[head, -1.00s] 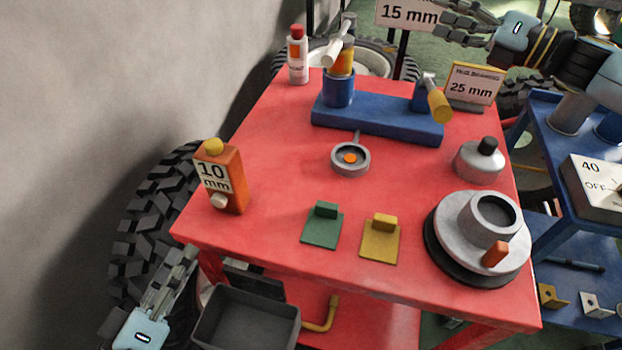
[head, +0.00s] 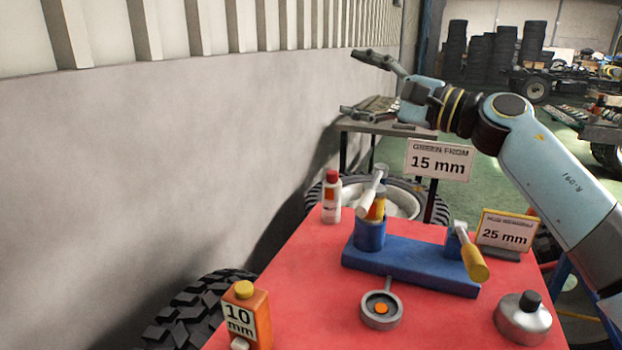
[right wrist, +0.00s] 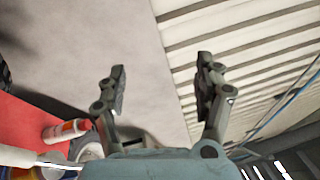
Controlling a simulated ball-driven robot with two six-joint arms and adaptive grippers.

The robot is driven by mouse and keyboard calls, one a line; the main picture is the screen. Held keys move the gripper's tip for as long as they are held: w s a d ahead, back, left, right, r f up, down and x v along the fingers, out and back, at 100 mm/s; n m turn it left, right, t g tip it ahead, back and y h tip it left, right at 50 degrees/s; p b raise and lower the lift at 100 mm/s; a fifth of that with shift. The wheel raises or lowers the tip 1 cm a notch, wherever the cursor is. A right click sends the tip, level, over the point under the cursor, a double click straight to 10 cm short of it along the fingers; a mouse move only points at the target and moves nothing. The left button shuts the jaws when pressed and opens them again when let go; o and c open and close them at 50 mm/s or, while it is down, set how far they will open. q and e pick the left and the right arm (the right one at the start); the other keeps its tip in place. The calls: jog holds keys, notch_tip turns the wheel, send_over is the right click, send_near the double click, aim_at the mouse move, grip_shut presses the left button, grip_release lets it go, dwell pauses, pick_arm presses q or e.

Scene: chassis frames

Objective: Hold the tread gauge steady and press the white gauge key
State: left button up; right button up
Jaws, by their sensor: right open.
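The tread gauge (head: 262,325) is an orange box with a yellow knob and a "10 mm" label. It stands upright on the red table at the bottom of the head view, cut off by the frame edge. Its white gauge key (head: 240,344) just shows at the bottom of its front. My right gripper (head: 352,84) is open and empty, high above and beyond the table, far from the gauge. The right wrist view shows its spread fingers (right wrist: 161,76) with nothing between them. My left gripper is out of view.
The red table (head: 310,270) holds a white bottle (head: 331,202), a blue stand (head: 410,262) with tools, a round dial (head: 381,309) and a metal canister (head: 522,318). Signs reading 15 mm (head: 439,160) and 25 mm (head: 506,232) stand behind. A grey wall lies left.

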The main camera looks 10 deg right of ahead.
jog(key=s+a+f+m+g, duration=0.1)
jog(key=s+a+f, duration=0.25)
jog(key=f, duration=0.25)
jog(key=s+a+f+m+g+y, duration=0.1)
jog(key=s+a+f, duration=0.1)
jog(key=a+f, duration=0.35)
jog(key=s+a+f+m+g, duration=0.1)
jog(key=s+a+f, duration=0.2)
jog(key=f, duration=0.3)
jog(key=m+g+y, duration=0.1)
jog(key=m, duration=0.8)
send_near(248, 314)
jog(key=w, duration=0.1)
jog(key=w+f, duration=0.2)
jog(key=shift+d+f, duration=0.25)
jog(key=shift+s+a+f, duration=0.1)
jog(key=shift+s+f, duration=0.05)
jog(key=shift+f, duration=0.1)
jog(key=x, duration=1)
jog(key=shift+a+f, duration=0.15)
jog(key=shift+a, duration=0.15)
jog(key=shift+c, duration=0.4)
grip_shut()
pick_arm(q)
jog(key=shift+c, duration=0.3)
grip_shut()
